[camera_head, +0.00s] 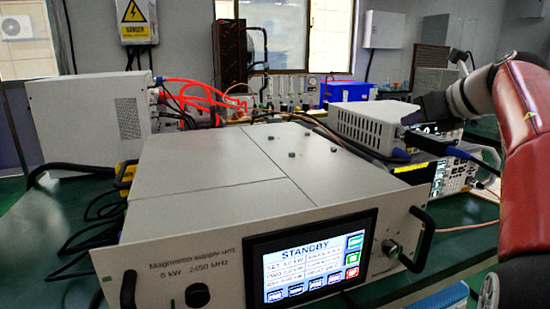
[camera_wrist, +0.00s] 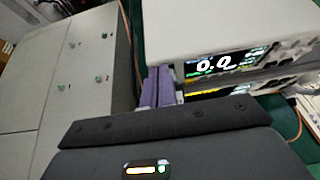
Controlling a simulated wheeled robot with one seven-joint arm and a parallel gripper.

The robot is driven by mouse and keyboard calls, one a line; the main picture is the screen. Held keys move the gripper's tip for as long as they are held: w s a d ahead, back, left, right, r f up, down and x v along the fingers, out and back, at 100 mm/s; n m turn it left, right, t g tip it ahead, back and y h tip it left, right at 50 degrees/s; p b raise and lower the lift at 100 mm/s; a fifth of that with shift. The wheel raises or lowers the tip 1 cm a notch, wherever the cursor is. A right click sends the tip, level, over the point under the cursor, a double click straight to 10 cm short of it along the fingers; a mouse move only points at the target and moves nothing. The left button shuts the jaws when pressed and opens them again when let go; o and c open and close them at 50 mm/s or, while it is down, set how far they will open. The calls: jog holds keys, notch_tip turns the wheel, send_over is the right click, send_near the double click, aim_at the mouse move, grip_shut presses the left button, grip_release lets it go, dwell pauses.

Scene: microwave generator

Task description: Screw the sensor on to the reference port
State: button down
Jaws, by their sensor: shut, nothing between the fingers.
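My gripper (camera_head: 420,115) is at the right in the head view, by the front right end of a small white meter box (camera_head: 370,124). In the wrist view its two purple-grey fingers (camera_wrist: 160,75) are together and empty, close to the meter's front. The meter (camera_wrist: 218,27) shows a lit "0.0" display there. A dark blue part (camera_head: 425,143), possibly the sensor or its cable end, shows just below my gripper in the head view. I cannot clearly make out the reference port.
The large magnetron supply unit (camera_head: 215,205) with a lit STANDBY screen fills the front. The meter box stands on another instrument (camera_head: 440,178). A white cabinet (camera_head: 88,118) stands at the back left. Loose black cables (camera_head: 95,220) lie on the green table (camera_head: 35,225).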

jog(key=shift+d+f, duration=0.1)
jog(key=shift+f, duration=0.25)
dwell(0.3)
jog(key=shift+d, duration=0.15)
dwell(0.4)
jog(key=shift+w+d+f, duration=0.1)
jog(key=shift+w+d, duration=0.05)
jog(key=shift+r, duration=0.45)
jog(key=s, duration=0.2)
jog(key=s+d, duration=0.1)
jog(key=s+d+b, duration=0.1)
jog(key=s, duration=0.1)
jog(key=shift+s, duration=0.35)
